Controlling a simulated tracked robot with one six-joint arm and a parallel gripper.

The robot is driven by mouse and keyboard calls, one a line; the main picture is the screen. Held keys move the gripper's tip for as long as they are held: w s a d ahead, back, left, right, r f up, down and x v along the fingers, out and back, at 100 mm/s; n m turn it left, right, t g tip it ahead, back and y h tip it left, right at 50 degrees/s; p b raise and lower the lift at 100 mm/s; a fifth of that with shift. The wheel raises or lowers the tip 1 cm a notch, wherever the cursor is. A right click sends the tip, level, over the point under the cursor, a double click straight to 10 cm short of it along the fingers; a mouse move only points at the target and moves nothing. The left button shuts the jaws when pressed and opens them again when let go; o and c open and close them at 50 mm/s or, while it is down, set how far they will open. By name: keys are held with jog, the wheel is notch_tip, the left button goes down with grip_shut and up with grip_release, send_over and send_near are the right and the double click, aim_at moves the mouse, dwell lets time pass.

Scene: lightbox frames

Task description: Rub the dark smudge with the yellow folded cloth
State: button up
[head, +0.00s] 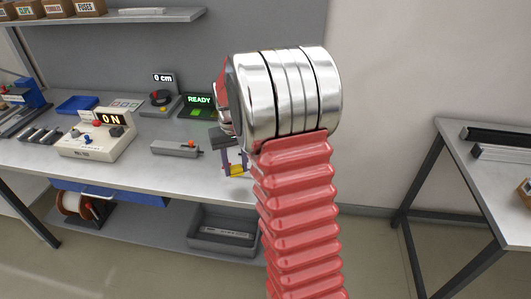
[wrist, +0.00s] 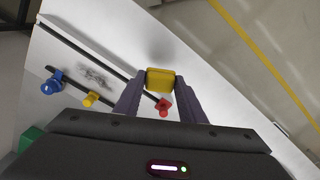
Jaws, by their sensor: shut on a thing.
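The yellow folded cloth (wrist: 160,80) is held between the two purple fingers of my gripper (wrist: 158,88) in the wrist view. In the head view, my gripper (head: 236,164) is partly hidden by my arm, and a bit of the yellow cloth (head: 238,171) shows at its tips, over the workbench's front right part. The dark smudge (wrist: 96,76) is a grey scribble on the pale bench top, left of the cloth and apart from it. I cannot make out the smudge in the head view. A soft shadow lies on the bench just beyond the cloth.
Near the smudge are a dark rail, a blue knob (wrist: 53,84), a yellow knob (wrist: 90,99) and a red knob (wrist: 163,106). In the head view, a grey slider box (head: 175,149), an ON box (head: 98,137) and a READY display (head: 199,104) stand on the workbench (head: 140,176).

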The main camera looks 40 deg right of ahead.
jog(key=w+a+f+n, duration=0.1)
jog(key=w+a+n, duration=0.1)
jog(key=a, duration=0.8)
jog(key=w+a+f+n, duration=0.2)
jog(key=a, duration=0.8)
jog(key=shift+a, duration=0.35)
